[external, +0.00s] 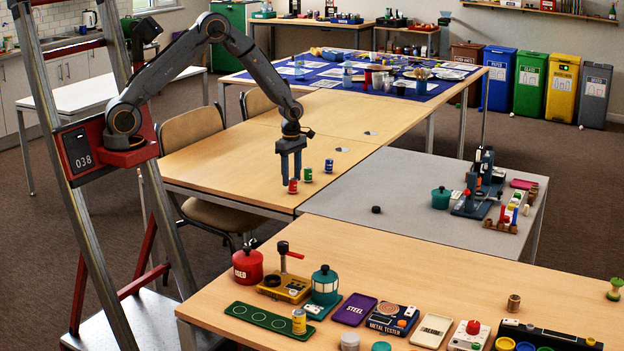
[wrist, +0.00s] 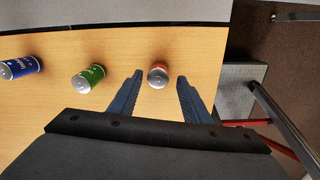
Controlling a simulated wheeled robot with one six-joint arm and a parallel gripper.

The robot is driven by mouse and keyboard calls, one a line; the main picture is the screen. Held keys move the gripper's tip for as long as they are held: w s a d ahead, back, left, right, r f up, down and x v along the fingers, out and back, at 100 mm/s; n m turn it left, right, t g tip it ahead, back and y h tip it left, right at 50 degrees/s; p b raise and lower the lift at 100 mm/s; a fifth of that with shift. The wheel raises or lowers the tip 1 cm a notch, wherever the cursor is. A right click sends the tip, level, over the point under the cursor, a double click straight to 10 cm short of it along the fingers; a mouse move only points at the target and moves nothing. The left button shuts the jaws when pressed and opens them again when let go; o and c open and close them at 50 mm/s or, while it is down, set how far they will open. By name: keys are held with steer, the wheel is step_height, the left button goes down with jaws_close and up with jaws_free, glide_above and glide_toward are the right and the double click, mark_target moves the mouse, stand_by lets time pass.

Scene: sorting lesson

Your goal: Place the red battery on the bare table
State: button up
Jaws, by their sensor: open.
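The red battery (external: 293,186) stands upright on the wooden table (external: 225,165), near its front right corner. My gripper (external: 291,180) points down at it with open jaws. In the wrist view the red battery (wrist: 158,76) shows its silver end between the tips of the two blue fingers (wrist: 160,77), with gaps on both sides. A green battery (external: 308,174) and a blue battery (external: 329,165) stand in a row beside it. They also show in the wrist view, the green one (wrist: 90,78) and the blue one (wrist: 20,68).
The front table holds a red pot (external: 248,266), a green tray (external: 268,320) and testers. Coloured bins (external: 530,82) stand at the back.

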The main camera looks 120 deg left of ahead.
step_height(320, 180, up, 10)
steer(key=b, duration=0.1)
steer(key=shift+f+b, duration=0.25)
steer(key=shift+b, duration=0.15)
steer(key=w+d+r+m, duration=0.1)
steer(key=w+d+m, duration=0.2)
steer(key=d+m, duration=0.65)
steer(key=w+d+r+m, duration=0.1)
steer(key=w+d+m, duration=0.3)
steer(key=d, duration=1)
steer(key=s+d+m, duration=0.6)
steer(key=d+m, duration=0.4)
steer(key=d, duration=0.1)
steer(key=s+d+m, duration=0.6)
steer(key=d+m, duration=0.4)
steer(key=d, duration=0.2)
steer(key=shift+d+m, duration=0.2)
steer(key=shift+m, duration=0.15)
steer(key=shift+f, duration=0.1)
